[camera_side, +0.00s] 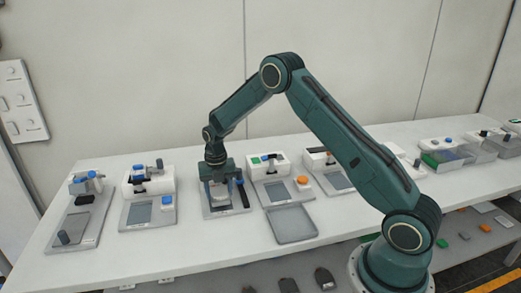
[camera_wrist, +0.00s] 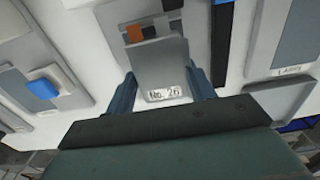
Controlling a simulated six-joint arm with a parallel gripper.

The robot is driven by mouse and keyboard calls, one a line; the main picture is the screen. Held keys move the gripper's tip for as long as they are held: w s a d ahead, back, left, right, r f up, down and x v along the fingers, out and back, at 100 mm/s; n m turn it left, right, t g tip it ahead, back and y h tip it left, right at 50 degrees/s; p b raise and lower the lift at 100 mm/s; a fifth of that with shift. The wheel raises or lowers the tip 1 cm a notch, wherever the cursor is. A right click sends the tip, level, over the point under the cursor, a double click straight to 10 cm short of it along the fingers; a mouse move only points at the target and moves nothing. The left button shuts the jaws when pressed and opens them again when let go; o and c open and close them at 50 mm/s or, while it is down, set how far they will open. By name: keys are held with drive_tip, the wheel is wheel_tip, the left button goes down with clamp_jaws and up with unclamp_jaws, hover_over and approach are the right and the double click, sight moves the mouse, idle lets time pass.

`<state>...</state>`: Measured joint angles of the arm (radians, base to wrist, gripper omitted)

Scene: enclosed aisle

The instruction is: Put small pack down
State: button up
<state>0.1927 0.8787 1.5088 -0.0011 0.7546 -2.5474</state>
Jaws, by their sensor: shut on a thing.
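The small pack (camera_wrist: 160,68) is grey with a white label reading "No. 26". In the wrist view it sits between the two blue fingers of my gripper (camera_wrist: 162,88), which is shut on it. In the side view my gripper (camera_side: 220,186) points down over the third station from the left (camera_side: 226,210), with a pale item (camera_side: 219,193) between its fingers. I cannot tell whether the pack touches the surface below. An orange patch and dark parts show just beyond the pack in the wrist view.
Other stations with blue and orange knobs line the white table, including one on the left (camera_side: 150,212) and one on the right (camera_side: 283,190). A grey tray (camera_side: 291,224) lies in front right. The table's front left (camera_side: 150,255) is clear. A wall stands behind.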

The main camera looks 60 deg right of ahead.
sight(219, 193)
drive_tip(key=shift+f, duration=0.7)
drive_tip(key=shift+f, duration=0.15)
drive_tip(key=o, duration=1.1)
drive_tip(key=shift+c, duration=0.2)
wheel_tip(219, 193, up, 12)
drive_tip(key=shift+r, duration=0.2)
